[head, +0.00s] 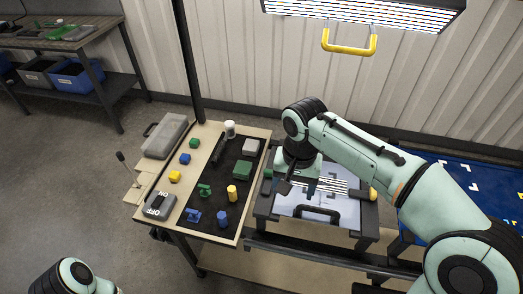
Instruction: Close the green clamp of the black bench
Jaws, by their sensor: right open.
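The black bench (262,212) stands right of the wooden board, with a pale panel (345,212) and thin rods (335,186) on its top. A small green part (267,172) shows at its left edge; it may be the green clamp, but it is too small to tell if it is open or shut. My right gripper (298,188) points down over the left part of the bench, close to the rods, open. It appears empty and right of the green part. My left arm shows only at the bottom left corner; its gripper is out of frame.
The wooden board (258,132) holds coloured blocks, a green hook (205,190), a yellow cylinder (232,193) and a switch box (159,206). A grey case (165,136) lies at its back left. A lamp with a yellow handle (348,43) hangs above. A blue table (470,190) stands right.

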